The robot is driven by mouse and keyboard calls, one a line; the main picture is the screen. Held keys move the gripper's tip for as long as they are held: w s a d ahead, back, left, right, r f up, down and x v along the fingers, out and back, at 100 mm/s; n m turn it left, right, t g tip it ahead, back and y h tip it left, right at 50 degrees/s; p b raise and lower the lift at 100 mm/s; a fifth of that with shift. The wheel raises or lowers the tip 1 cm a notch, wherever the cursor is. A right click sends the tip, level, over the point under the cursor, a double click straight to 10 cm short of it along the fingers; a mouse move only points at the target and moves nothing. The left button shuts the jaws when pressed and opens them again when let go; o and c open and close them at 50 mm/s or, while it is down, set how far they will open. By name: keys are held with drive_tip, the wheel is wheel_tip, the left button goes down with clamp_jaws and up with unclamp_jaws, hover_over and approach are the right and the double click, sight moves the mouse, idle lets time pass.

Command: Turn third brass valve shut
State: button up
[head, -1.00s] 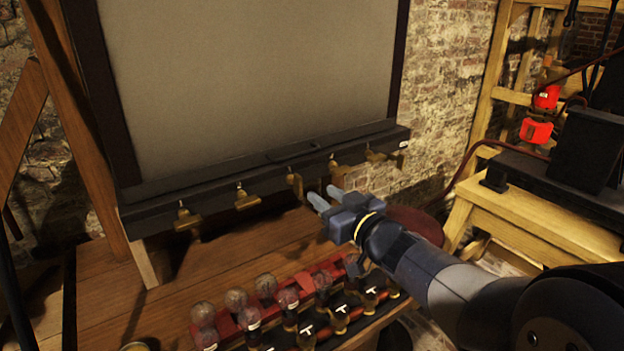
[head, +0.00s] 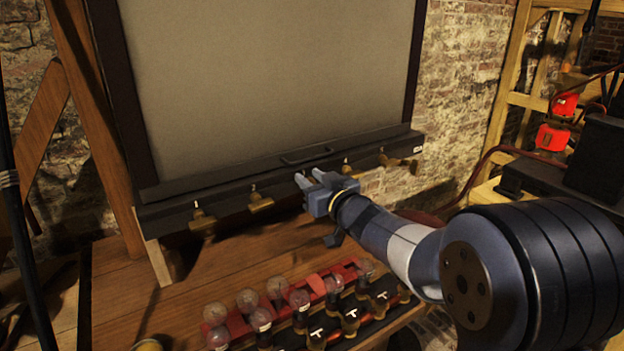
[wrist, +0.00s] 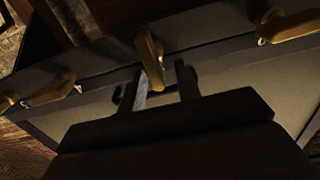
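Brass valves with lever handles line the dark ledge (head: 160,207) under a large grey panel. The first valve (head: 201,217) and second valve (head: 259,202) from the left have levers turned sideways. My gripper (head: 308,180) is open at the third position and hides most of that valve in the head view. In the wrist view, the third valve (wrist: 150,58) has its lever pointing down the picture, its tip between my parted fingers (wrist: 163,90). I cannot tell if they touch it. The fourth valve (head: 348,170) and fifth valve (head: 396,162) are to the right.
Below the ledge is a wooden bench (head: 225,270). A red rack (head: 318,284) with several round glass bulbs and dark T-marked fittings stands at its front, under my arm. A wooden frame with red items (head: 552,138) is at the right.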

clamp_jaws()
drive_tip(key=shift+p, duration=0.3)
drive_tip(key=m+p, duration=0.2)
drive_tip(key=p, duration=0.1)
drive_tip(key=shift+w+d+r+m, duration=0.15)
drive_tip(key=shift+d+m, duration=0.1)
drive_tip(key=shift+m, duration=0.15)
drive_tip(key=m+p, duration=0.2)
drive_tip(key=m, duration=0.1)
drive_tip(key=shift+w+d+f+p, duration=0.2)
drive_tip(key=shift+d+p, duration=0.1)
drive_tip(key=shift+p, duration=0.1)
drive_tip(key=m+p, duration=0.1)
drive_tip(key=m, duration=0.3)
drive_tip(key=f+m+p, duration=0.1)
drive_tip(key=m+p, duration=0.1)
drive_tip(key=m, duration=0.2)
drive_tip(key=d+f+m+p, duration=0.1)
drive_tip(key=m+p, duration=0.1)
drive_tip(key=m, duration=0.2)
drive_tip(key=shift+w+f, duration=0.2)
drive_tip(key=shift+w, duration=0.15)
